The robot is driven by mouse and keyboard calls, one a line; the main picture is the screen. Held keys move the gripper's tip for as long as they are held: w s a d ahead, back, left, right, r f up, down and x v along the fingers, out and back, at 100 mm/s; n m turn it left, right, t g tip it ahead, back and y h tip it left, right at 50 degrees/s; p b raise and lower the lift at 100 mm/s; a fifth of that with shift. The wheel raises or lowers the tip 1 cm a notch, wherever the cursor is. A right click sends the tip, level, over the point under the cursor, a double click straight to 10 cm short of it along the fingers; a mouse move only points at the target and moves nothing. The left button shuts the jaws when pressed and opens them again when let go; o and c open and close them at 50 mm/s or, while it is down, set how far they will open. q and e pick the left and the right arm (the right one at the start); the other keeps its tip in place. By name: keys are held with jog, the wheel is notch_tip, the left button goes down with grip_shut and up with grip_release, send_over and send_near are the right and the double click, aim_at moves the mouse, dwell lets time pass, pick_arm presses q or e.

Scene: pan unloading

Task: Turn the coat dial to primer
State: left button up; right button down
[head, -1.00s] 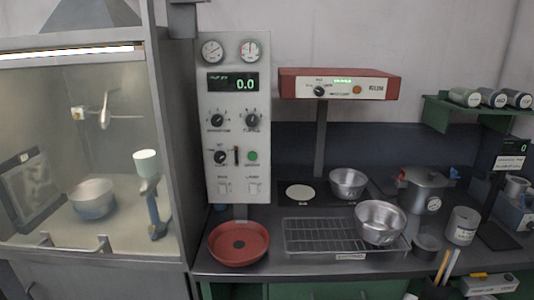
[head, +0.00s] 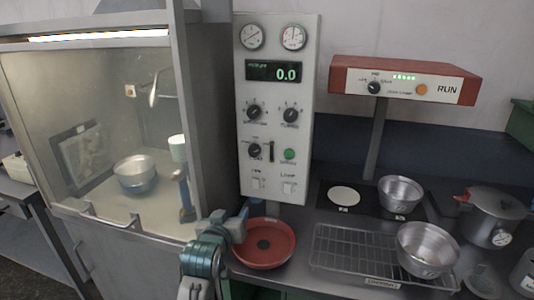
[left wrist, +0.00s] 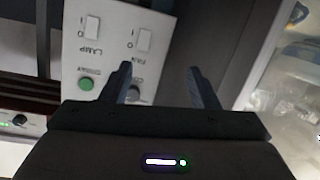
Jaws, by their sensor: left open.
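The grey control panel (head: 273,222) stands upright on the bench beside the cabinet. Its lower-left dial (head: 254,150) has a black knob with small labels around it; I cannot read which is the coat dial or its setting. Two more black knobs, the upper left (head: 254,111) and upper right (head: 291,114), sit above. A dark knob (left wrist: 134,93) shows partly behind the left finger. My right gripper is not visible.
A green button (head: 289,154) and two white switches (head: 257,184) are close to the lower-left dial. A red pan (head: 264,243), a wire rack (head: 345,249) and metal bowls (head: 426,248) stand on the bench. The glass-fronted cabinet (head: 90,120) is on the left.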

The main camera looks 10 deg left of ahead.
aim_at(254, 152)
pick_arm(q)
jog(key=w+d+r+t, duration=0.3)
jog(key=w+r, duration=0.2)
jog(key=r, duration=0.5)
jog(key=shift+n, duration=0.3)
jog(key=w+p, duration=0.1)
jog(key=w, duration=0.2)
jog(key=w+p, duration=0.1)
jog(key=w, duration=0.2)
jog(key=w+a+p, duration=0.1)
jog(key=w, duration=0.2)
jog(key=shift+w+r, duration=0.15)
jog(key=shift+r, duration=0.15)
jog(key=shift+w, duration=0.25)
jog(key=shift+w+a+f, duration=0.1)
jog(key=shift+w, duration=0.05)
jog(key=c, duration=1)
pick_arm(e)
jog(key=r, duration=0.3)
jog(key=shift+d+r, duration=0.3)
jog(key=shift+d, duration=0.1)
